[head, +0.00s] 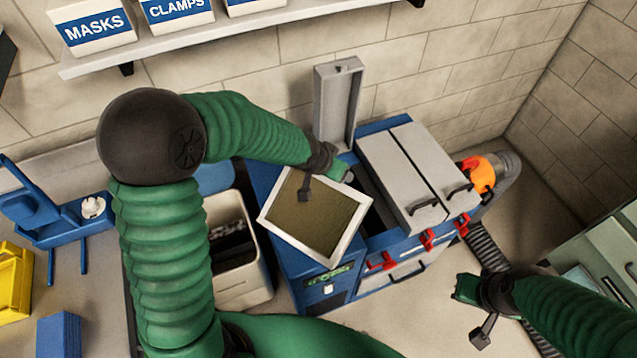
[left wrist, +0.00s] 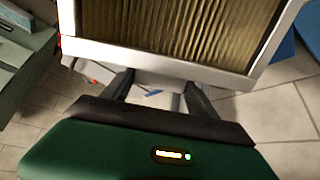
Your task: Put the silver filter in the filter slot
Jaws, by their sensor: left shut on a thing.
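The silver filter (head: 312,216), a pale square frame around brown pleated material, is tilted above the left part of the blue machine. My left gripper (head: 341,172) is shut on its upper edge in the head view. In the left wrist view, the filter (left wrist: 170,53) spans the top, with its frame at the fingers of my left gripper (left wrist: 155,82). The filter slot (head: 379,212) shows as a dark opening right of the filter, partly hidden by it. Its grey lid (head: 336,105) stands raised. My right gripper (head: 467,288) is at the lower right, away from the filter; its jaws are unclear.
Two closed grey lids (head: 405,180) with black handles sit right of the slot. Red latches (head: 428,240) line the machine's front. A cream bin (head: 238,275) stands to its left. A ribbed hose (head: 487,245) runs at the right. A shelf (head: 225,32) with labelled boxes hangs above.

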